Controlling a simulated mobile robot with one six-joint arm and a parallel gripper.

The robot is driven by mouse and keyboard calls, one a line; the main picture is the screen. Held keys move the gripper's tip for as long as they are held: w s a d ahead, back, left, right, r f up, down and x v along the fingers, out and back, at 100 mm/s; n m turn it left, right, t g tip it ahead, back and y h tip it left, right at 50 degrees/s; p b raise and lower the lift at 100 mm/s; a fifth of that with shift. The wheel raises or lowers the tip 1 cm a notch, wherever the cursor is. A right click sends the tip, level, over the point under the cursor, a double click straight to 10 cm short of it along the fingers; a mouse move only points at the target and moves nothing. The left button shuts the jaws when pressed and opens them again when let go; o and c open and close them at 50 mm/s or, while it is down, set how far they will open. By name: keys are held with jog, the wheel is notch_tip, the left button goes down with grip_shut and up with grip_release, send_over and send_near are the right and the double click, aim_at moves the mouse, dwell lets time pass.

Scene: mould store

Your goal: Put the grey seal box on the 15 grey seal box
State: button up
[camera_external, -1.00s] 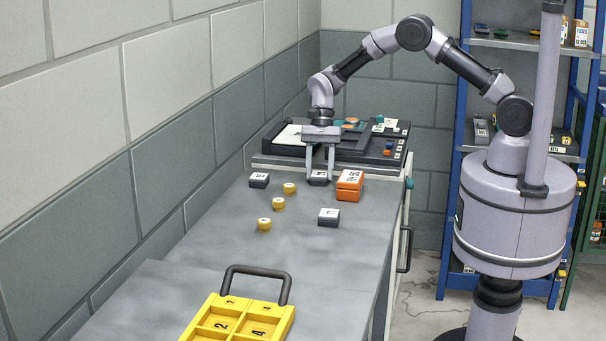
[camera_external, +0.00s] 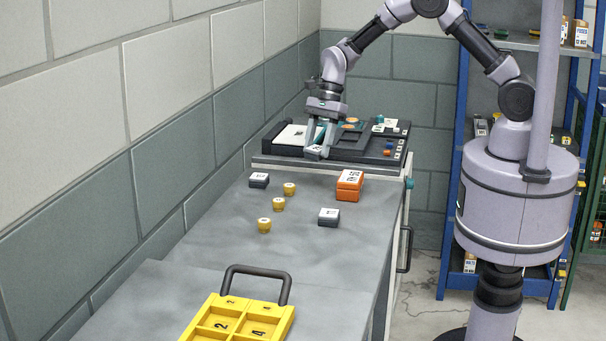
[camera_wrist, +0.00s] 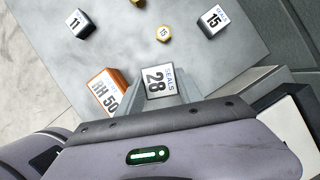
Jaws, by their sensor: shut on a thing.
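My gripper (camera_external: 318,140) is shut on a grey seal box (camera_external: 316,152), held above the table near the black tray's front edge. In the wrist view this held box (camera_wrist: 157,80) has a white label reading SEALS 28. The 15 grey seal box (camera_external: 259,180) sits on the table, in front and to the left of my gripper. It also shows in the wrist view (camera_wrist: 211,22), top right, with SEALS 15 on its label. Its top is bare. The held box is apart from it.
Another grey box (camera_external: 329,217), labelled 11, stands nearer the front. Three yellow round pieces (camera_external: 278,203) lie mid-table. A yellow compartment tray (camera_external: 241,315) is at the front. The black tray (camera_external: 365,146) with parts is behind.

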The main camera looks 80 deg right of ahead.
jog(key=m, duration=0.2)
jog(key=a+m+t+h, duration=0.1)
jog(key=a+m, duration=0.1)
jog(key=m, duration=0.1)
jog(key=shift+s+f+m+t, duration=0.15)
jog(key=shift+s+m+t, duration=0.15)
jog(key=shift+t, duration=0.1)
jog(key=m, duration=0.1)
jog(key=m+h, duration=0.1)
jog(key=m, duration=0.1)
jog(key=shift+a+t, duration=0.3)
send_over(256, 176)
jog(key=s, duration=0.1)
jog(key=shift+s+d+f+b, duration=0.15)
jog(key=shift+f+b, duration=0.1)
jog(key=shift+f, duration=0.2)
jog(key=shift+w+d+f+b, duration=0.1)
jog(key=shift+f+b, duration=0.1)
jog(key=shift+f, duration=0.2)
notch_tip(256, 176, down, 3)
jog(key=shift+s+f+b, duration=0.1)
jog(key=shift+f+b, duration=0.1)
jog(key=shift+b, duration=0.45)
jog(key=shift+f, duration=0.2)
jog(key=o, duration=1.4)
jog(key=shift+r, duration=0.1)
